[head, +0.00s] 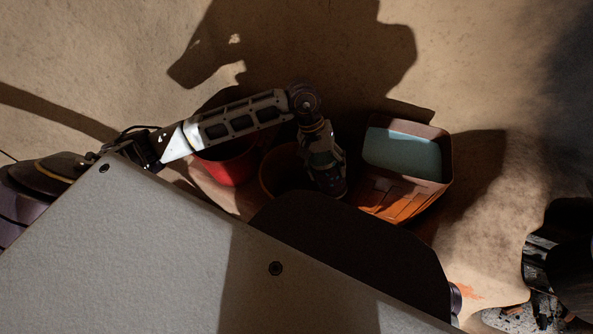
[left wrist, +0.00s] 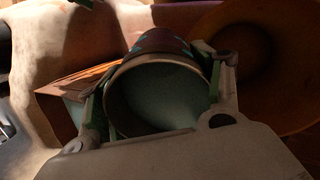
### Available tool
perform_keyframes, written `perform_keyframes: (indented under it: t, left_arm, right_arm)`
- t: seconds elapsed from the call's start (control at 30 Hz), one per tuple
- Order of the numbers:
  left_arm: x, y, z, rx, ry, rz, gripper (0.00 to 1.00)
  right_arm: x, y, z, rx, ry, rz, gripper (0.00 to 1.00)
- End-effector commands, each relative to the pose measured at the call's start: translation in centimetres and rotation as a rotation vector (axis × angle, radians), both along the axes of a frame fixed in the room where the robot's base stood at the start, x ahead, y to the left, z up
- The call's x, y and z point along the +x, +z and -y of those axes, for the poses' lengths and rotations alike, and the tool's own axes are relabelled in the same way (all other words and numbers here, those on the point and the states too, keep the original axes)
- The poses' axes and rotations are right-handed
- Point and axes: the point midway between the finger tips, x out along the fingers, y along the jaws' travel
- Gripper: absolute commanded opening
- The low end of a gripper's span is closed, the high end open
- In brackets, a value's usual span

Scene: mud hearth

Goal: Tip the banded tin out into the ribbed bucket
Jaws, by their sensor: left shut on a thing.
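In the left wrist view my left gripper (left wrist: 155,80) is shut around a brown tin (left wrist: 165,40) with teal marks on its side. The tin's round mouth faces the camera and its inside looks dull green. I cannot tell what it holds. A brown-orange round bucket (left wrist: 285,105) stands to its right, apart from the tin in the picture. In the head view my left arm bends down between this bucket (head: 271,165) and an orange box; the tin cannot be made out there. Ribs on the bucket cannot be made out. My right gripper does not show.
A red bucket (head: 232,172) stands left of the brown-orange one, partly under my arm. The orange box (head: 436,190), with a pale teal area inside, stands on the right. A dark cluttered thing (head: 560,262) is at the far right. Bare sandy ground lies beyond.

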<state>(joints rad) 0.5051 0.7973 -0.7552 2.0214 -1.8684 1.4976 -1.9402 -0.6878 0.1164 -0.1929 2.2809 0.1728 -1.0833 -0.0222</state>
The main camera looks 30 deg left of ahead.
Motion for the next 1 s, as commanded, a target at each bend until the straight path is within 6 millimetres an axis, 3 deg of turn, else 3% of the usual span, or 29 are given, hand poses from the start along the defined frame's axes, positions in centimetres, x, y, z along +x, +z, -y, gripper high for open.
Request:
perform_keyframes:
  t: [1.0]
  left_arm:
    - [0.24, -0.52, -1.0, -0.124, 0.0, -0.024, 0.38]
  right_arm:
    - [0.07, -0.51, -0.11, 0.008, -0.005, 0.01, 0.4]
